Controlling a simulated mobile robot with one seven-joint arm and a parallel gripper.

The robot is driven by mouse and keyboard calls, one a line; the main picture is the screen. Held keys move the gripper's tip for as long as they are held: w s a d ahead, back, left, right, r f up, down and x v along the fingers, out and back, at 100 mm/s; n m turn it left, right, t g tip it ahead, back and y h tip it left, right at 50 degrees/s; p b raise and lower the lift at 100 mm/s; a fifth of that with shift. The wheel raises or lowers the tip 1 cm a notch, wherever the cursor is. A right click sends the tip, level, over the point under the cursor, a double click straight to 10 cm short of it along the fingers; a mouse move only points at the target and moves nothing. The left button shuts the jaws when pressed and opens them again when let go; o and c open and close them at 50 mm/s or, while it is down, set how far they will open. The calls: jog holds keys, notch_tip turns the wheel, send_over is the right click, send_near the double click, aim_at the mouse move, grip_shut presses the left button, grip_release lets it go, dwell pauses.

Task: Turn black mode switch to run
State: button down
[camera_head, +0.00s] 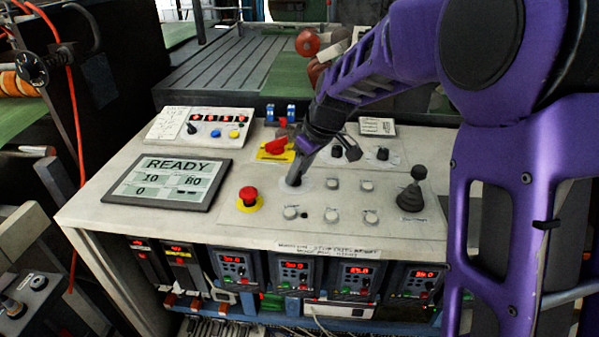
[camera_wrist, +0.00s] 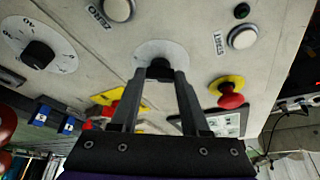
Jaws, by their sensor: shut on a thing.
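The black mode switch (camera_wrist: 160,70) is a small dark knob on a pale round dial plate, set in the sloping top of a console. In the wrist view the two fingertips of my gripper (camera_wrist: 159,74) are closed on both sides of this knob. In the head view my gripper (camera_head: 293,181) reaches down from the upper right onto the same dial plate (camera_head: 305,185). My fingers hide most of the knob there. The position labels of this dial are not readable, so I cannot tell which way the switch points.
A red emergency stop (camera_head: 248,194) on a yellow base is left of my gripper. A red handle on a yellow plate (camera_head: 275,152) stands just behind it. Grey push buttons (camera_head: 332,215) and a black joystick (camera_head: 411,193) lie to the right. A display (camera_head: 170,181) reads READY.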

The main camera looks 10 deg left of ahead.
jog(key=shift+a+r+m+t+h, duration=0.1)
jog(key=shift+m+t+h, duration=0.25)
jog(key=shift+m, duration=0.75)
jog(key=shift+c, duration=1.9)
grip_release()
jog(key=p+v, duration=0.2)
jog(key=v, duration=1.5)
jog(key=shift+s+r, duration=0.15)
jog(key=shift+s, duration=0.05)
